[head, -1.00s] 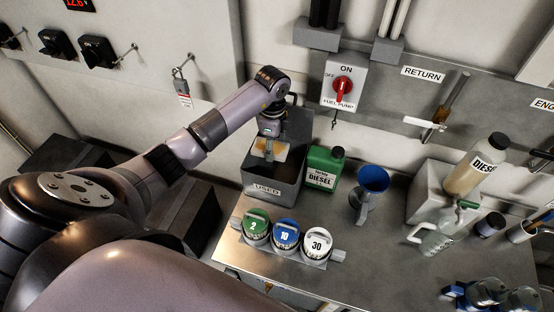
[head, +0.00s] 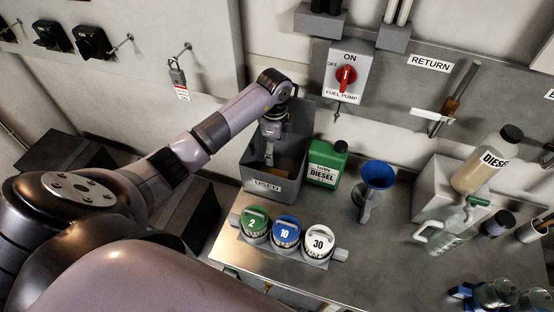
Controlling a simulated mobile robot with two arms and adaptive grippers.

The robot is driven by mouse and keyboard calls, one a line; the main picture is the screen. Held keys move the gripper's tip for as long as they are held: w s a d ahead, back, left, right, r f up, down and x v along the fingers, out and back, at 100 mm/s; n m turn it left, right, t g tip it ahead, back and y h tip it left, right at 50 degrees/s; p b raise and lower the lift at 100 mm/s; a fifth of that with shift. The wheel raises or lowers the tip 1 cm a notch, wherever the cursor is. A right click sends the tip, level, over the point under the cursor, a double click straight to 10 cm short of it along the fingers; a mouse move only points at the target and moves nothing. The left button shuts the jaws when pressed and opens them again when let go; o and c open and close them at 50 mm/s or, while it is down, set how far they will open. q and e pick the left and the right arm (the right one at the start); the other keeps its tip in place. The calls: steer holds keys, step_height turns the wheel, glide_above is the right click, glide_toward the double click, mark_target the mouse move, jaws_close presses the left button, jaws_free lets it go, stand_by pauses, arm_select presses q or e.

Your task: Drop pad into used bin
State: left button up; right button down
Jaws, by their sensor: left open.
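The used bin (head: 268,187) is a grey open-topped box labelled "USED" at the back left of the metal bench. My left arm reaches over it from the left. My left gripper (head: 269,158) points down into the bin's opening and is open. I cannot make out the pale pad between the fingers or elsewhere; the bin's front wall hides part of the inside. My right gripper is not in view.
A green diesel can (head: 326,164) stands right beside the bin, with a blue funnel (head: 375,176) further right. Three lidded canisters (head: 286,233) sit in front. A diesel bottle (head: 483,165) leans on a grey block. The fuel pump switch (head: 346,77) is on the wall behind.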

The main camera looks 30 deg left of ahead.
arm_select(q)
step_height(320, 180, up, 8)
steer(key=shift+f, duration=0.25)
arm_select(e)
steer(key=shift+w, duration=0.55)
arm_select(q)
steer(key=shift+s+f, duration=0.1)
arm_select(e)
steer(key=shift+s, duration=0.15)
